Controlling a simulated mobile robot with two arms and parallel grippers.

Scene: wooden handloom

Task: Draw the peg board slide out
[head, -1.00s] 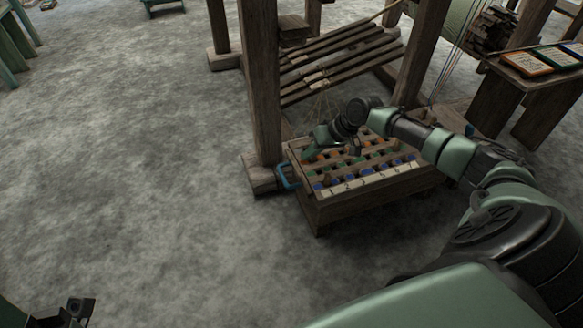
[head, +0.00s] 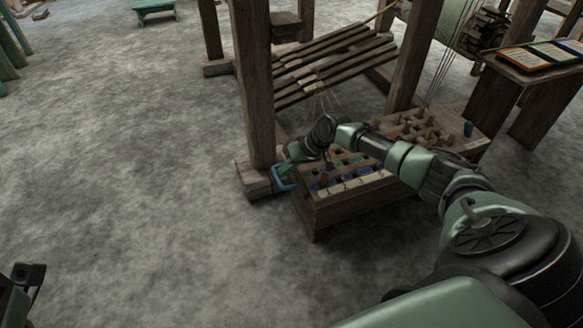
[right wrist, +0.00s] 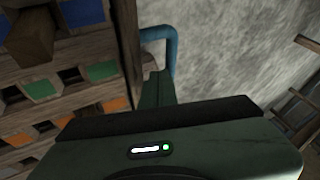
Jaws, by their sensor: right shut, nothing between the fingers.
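The peg board slide (head: 345,184) is a wooden board with dark holes, coloured squares and a numbered front strip. It lies over a low wooden box at the loom's foot. A blue handle (head: 283,180) sticks out at its left end; it also shows in the right wrist view (right wrist: 170,45). My right gripper (head: 289,160) is shut and empty, its tip at the handle; I cannot tell whether they touch. My right arm hides the board's middle. Wooden pegs (head: 420,128) show beyond the arm. My left gripper (head: 28,276) is partly visible at the lower left; its jaws are unclear.
A loom post (head: 250,85) on a wooden foot (head: 250,180) stands close behind the handle. Slanted wooden bars (head: 335,65) hang above the box. A side table (head: 520,65) with coloured cards stands at the right. The grey floor left of the box is clear.

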